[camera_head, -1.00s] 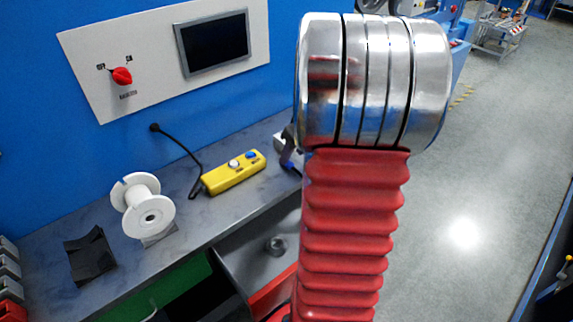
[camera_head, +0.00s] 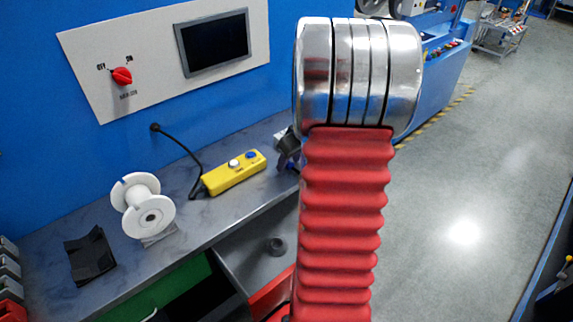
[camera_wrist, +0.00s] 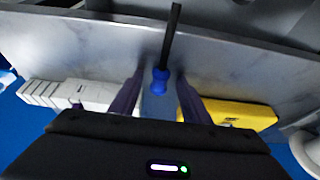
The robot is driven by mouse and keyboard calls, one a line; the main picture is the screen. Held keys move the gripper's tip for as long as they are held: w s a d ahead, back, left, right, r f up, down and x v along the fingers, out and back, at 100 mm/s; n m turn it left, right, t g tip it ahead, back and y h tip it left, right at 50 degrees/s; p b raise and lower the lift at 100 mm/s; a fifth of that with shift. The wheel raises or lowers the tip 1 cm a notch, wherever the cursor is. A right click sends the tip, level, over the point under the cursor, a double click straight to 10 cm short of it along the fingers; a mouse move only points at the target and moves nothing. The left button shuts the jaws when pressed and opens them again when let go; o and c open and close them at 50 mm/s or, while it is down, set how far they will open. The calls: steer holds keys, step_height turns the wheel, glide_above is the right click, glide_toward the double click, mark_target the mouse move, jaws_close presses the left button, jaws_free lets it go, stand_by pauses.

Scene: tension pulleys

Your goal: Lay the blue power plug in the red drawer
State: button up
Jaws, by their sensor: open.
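A small blue piece (camera_wrist: 160,80) with a dark straight stem or cable shows in the wrist view; it looks like the blue power plug. My gripper (camera_wrist: 159,98) is open, with its two dark purple fingers on either side of this piece. I cannot tell whether either finger touches it. In the head view my arm hides most of this spot; a bit of blue (camera_head: 292,166) shows by a dark part at the arm's left edge. A red drawer (camera_head: 271,293) shows partly at the bottom, left of my arm, which covers some of it.
A yellow control box (camera_head: 234,172) lies on the grey bench, left of the arm. A white spool (camera_head: 143,206) and a black holder (camera_head: 90,257) stand further left. A green drawer (camera_head: 181,285) is below the bench edge. White blocks (camera_wrist: 80,95) show in the wrist view.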

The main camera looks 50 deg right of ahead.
mark_target(290, 163)
steer(key=shift+c, duration=0.5)
jaws_close()
step_height(290, 163, up, 10)
stand_by(0.6)
stand_by(0.5)
